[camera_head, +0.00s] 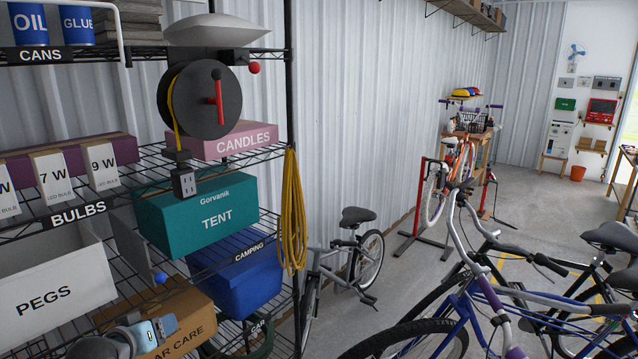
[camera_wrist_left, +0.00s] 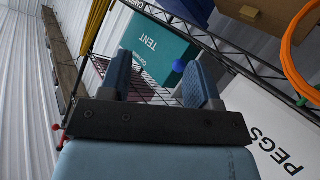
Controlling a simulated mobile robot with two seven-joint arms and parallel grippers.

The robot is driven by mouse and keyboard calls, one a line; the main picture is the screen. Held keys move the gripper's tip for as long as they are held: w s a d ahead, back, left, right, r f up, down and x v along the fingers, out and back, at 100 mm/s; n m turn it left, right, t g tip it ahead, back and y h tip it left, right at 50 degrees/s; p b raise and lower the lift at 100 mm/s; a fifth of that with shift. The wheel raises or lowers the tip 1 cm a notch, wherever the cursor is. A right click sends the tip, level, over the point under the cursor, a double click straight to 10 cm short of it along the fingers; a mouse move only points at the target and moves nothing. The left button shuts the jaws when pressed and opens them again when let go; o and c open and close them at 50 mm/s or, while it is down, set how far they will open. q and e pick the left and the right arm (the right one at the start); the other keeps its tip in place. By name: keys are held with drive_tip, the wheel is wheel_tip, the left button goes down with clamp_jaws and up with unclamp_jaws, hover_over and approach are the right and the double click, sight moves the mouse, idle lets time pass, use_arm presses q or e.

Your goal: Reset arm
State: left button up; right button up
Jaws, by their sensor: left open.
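My left gripper (camera_head: 160,329) shows low at the left of the head view, in front of the wire shelves. Its two blue fingers (camera_wrist_left: 160,86) stand apart in the left wrist view, with nothing between them. A small blue ball (camera_head: 160,278) is a little above the gripper in the head view. The blue ball (camera_wrist_left: 178,66) also shows between the fingers in the wrist view, beyond them; I see no contact. My right gripper is in neither view.
The shelves hold a white PEGS box (camera_head: 52,292), a teal TENT box (camera_head: 197,217), a blue CAMPING box (camera_head: 240,275) and an orange-brown CAR CARE box (camera_head: 185,315). A yellow cord (camera_head: 291,215) hangs at the shelf's right post. Several bicycles stand to the right, with open floor behind.

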use_arm(q)
drive_tip(key=s+d+f+m+g, duration=0.1)
drive_tip(key=s+d+f, duration=0.3)
drive_tip(key=s+f, duration=0.35)
drive_tip(key=s+d+f+m, duration=0.2)
drive_tip(key=s+d+f, duration=0.1)
drive_tip(key=s+f, duration=0.4)
drive_tip(key=s+d+f+m, duration=0.1)
drive_tip(key=s+d+f, duration=0.1)
drive_tip(key=s, duration=0.3)
drive_tip(key=s+d+f+m, duration=0.1)
drive_tip(key=s+d+f, duration=0.2)
drive_tip(key=s+f, duration=0.1)
drive_tip(key=s+d+f+h, duration=0.1)
drive_tip(key=s+d+f, duration=0.1)
drive_tip(key=s, duration=0.4)
drive_tip(key=shift+s+d+f+m+g, duration=0.3)
drive_tip(key=shift+s+f+m+g, duration=0.1)
drive_tip(key=shift+f, duration=0.4)
drive_tip(key=shift+w, duration=0.1)
